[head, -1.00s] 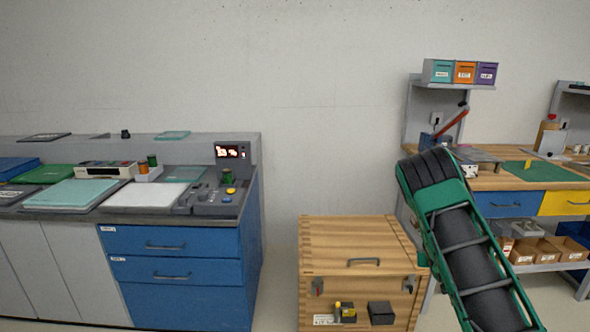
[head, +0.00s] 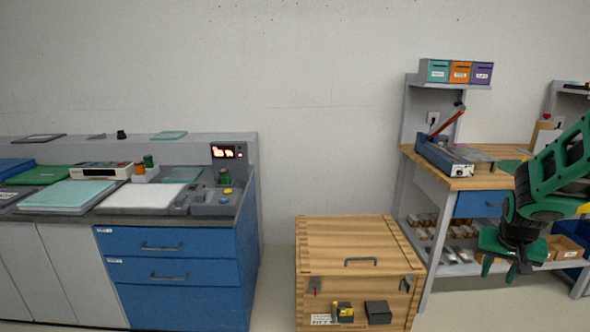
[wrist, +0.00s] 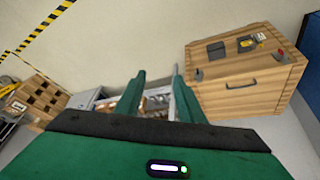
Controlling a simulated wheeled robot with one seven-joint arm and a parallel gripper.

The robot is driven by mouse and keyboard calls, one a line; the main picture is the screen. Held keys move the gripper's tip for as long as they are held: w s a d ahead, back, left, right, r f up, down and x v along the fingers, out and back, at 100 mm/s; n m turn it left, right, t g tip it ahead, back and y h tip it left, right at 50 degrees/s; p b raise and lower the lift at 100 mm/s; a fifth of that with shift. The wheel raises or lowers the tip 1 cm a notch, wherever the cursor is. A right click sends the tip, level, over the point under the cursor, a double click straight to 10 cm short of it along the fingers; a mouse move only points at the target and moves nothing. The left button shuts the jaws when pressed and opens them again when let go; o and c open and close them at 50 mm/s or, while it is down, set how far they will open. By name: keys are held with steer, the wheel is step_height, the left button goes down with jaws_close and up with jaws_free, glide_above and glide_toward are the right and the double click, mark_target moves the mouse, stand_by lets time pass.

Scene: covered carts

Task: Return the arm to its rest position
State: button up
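My arm, green and black, comes in from the right edge in the head view. It ends in my gripper (head: 499,271), which points down in front of the workbench, to the right of the wooden chest. In the wrist view, the two green fingers of my gripper (wrist: 157,100) stand apart with nothing held between them. Small bins on a shelf show in the background between the fingers. Part of the arm is cut off by the right edge of the head view.
The wooden chest (head: 352,246) stands on the floor left of my gripper, with its lid closed; it also shows in the wrist view (wrist: 245,80). The workbench (head: 440,180) is behind my arm. A blue-drawered counter (head: 180,300) stands at left. Floor between counter and chest is clear.

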steer(key=s+a+r+g+y, duration=0.1)
steer(key=s+a+r, duration=0.1)
steer(key=s, duration=0.7)
steer(key=s+a+r+g+y, duration=0.1)
steer(key=s+a+r, duration=0.1)
steer(key=s+a, duration=0.3)
steer(key=s+a+r+g+y, duration=0.1)
steer(key=s+a, duration=0.3)
steer(key=s, duration=0.9)
steer(key=shift+s+r+g+y, duration=0.2)
steer(key=shift+r+g+y, duration=0.1)
steer(key=shift+r+g, duration=0.1)
steer(key=shift+a, duration=0.1)
